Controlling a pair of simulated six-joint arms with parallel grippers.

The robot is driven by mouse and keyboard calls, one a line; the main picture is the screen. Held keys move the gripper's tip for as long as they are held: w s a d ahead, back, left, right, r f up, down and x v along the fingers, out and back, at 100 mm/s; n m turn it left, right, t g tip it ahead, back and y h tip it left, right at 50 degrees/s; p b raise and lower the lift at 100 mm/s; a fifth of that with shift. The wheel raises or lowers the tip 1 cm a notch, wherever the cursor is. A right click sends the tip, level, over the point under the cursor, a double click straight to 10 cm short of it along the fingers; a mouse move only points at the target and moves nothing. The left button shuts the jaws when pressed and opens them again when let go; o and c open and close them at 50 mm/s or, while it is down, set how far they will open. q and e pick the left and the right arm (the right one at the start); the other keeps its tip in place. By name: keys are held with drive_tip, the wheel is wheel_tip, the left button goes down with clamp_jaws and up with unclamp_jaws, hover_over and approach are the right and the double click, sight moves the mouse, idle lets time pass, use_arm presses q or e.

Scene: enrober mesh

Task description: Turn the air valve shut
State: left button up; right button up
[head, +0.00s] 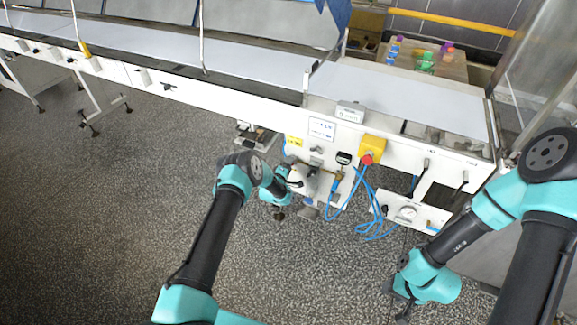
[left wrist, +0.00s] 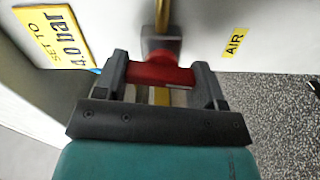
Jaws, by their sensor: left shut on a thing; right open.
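The air valve has a red handle (left wrist: 160,72) on a brass pipe (left wrist: 162,14), seen in the left wrist view beside a yellow AIR label (left wrist: 234,42). My left gripper (left wrist: 163,80) has one finger on each side of the red handle and is shut on it. The handle's visible red part lies crosswise to the pipe. In the head view my left gripper (head: 291,178) is at the machine's front panel, and its wrist hides the handle there. My right gripper (head: 404,298) is open, low in front of the machine at the right, away from the valve.
A yellow 4.0 bar label (left wrist: 55,38) is close by. The speckled floor (head: 110,220) is clear at left.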

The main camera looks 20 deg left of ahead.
use_arm(q)
drive_tip(key=shift+n, duration=0.9)
drive_tip(key=o, duration=0.9)
drive_tip(key=shift+s, duration=0.1)
drive_tip(key=s+a, duration=0.1)
drive_tip(key=s, duration=0.4)
drive_tip(key=s+a, duration=0.1)
drive_tip(key=s, duration=0.5)
drive_tip(key=s+a, duration=0.1)
drive_tip(key=s, duration=0.5)
